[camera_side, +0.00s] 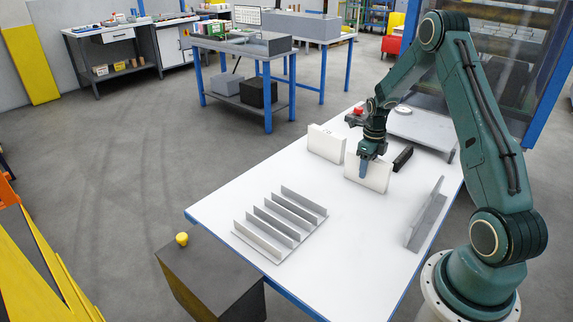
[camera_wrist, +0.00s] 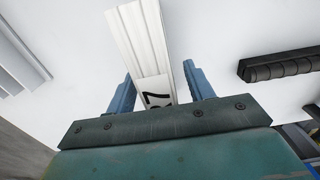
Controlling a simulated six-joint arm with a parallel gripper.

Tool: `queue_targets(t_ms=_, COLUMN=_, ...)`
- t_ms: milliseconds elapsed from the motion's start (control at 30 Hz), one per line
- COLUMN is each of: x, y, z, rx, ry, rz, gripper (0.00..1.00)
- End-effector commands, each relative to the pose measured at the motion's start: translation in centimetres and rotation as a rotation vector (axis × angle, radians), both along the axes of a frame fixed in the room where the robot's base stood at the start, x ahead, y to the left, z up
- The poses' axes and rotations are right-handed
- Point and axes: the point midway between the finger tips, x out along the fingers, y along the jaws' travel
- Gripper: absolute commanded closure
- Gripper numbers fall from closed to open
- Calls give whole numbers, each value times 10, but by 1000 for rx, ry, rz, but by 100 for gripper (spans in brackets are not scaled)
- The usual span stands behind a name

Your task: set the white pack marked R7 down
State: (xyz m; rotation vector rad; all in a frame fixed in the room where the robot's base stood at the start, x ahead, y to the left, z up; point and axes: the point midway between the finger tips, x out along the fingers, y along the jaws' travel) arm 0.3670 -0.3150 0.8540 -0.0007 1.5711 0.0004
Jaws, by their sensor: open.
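A white pack (camera_side: 374,177) stands upright on the white table beneath my gripper (camera_side: 367,166). In the wrist view the white pack (camera_wrist: 142,40) runs up between the two blue fingers of my gripper (camera_wrist: 158,82). Black characters, partly cut off and with a 7 readable, show on its near end. A gap shows between the pack and the right finger, and my gripper is open around it. A second white pack (camera_side: 326,144) stands upright to the left and behind it. The pack's lower edge is hard to see in the wrist view.
A grey slotted rack (camera_side: 281,222) lies at the table's front left; its slots look empty. A grey angled plate (camera_side: 427,214) stands at the right. A dark ribbed block (camera_side: 402,158) lies right of the pack, also in the wrist view (camera_wrist: 282,65). The table's middle is clear.

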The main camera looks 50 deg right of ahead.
Motion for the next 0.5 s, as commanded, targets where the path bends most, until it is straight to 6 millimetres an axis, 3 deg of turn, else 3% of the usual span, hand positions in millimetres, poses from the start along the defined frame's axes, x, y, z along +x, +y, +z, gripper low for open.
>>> queue_targets(t_ms=333, x=0, y=0, z=0, rx=0, ry=0, rz=0, gripper=47)
queue_targets(t_ms=500, x=0, y=0, z=0, rx=0, ry=0, rz=0, gripper=79)
